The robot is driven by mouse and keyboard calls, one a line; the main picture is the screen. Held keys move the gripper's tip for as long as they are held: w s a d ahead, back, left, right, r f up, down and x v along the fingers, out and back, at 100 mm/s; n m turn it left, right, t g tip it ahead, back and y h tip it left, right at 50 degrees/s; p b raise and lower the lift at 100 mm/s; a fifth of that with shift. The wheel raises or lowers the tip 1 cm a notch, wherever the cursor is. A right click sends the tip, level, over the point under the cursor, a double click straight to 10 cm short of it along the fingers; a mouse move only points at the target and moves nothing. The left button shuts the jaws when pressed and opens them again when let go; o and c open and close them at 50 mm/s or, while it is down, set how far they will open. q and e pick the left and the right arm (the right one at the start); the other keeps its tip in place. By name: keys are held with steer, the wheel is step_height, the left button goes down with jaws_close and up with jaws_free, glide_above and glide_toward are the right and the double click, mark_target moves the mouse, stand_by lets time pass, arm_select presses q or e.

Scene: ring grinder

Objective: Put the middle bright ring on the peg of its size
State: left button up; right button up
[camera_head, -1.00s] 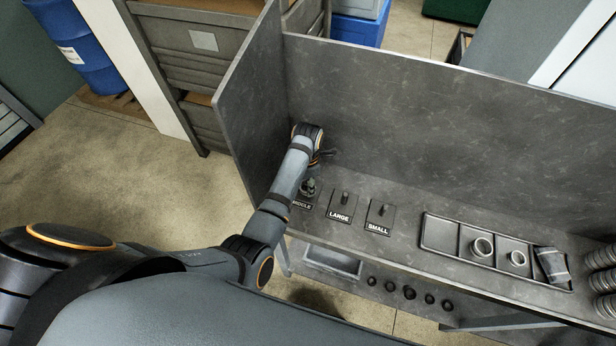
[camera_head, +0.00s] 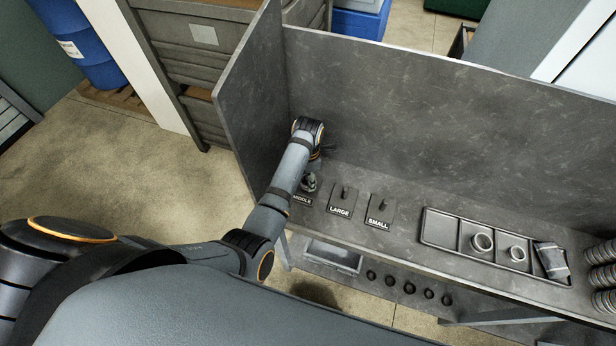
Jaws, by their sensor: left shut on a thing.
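My left arm reaches over the bench to the MIDDLE peg plate (camera_head: 302,200) at the left end. My left gripper (camera_head: 309,182) is low over that plate, shut on a small grey piece, taken as the middle bright ring. Arm and fingers mostly hide the ring and the MIDDLE peg, so I cannot tell whether the ring is around the peg. To the right stand the bare LARGE peg (camera_head: 345,192) and SMALL peg (camera_head: 383,206) on labelled plates. My right gripper is not in view.
A divided tray (camera_head: 430,240) on the right holds a larger ring (camera_head: 482,243), a smaller ring (camera_head: 517,254) and a grey packet (camera_head: 552,260). Its left compartment is empty. Ring stacks (camera_head: 602,276) stand at the far right. Tall panels (camera_head: 420,110) close the back and left.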

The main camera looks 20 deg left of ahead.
arm_select(q)
steer(key=shift+f+b, duration=0.35)
steer(key=shift+f, duration=0.25)
steer(key=o, duration=0.9)
steer(key=shift+o, duration=0.2)
steer(key=shift+r+p, duration=0.4)
steer(key=shift+r, duration=0.95)
steer(key=shift+d+r, duration=0.15)
steer(key=shift+r, duration=4.1)
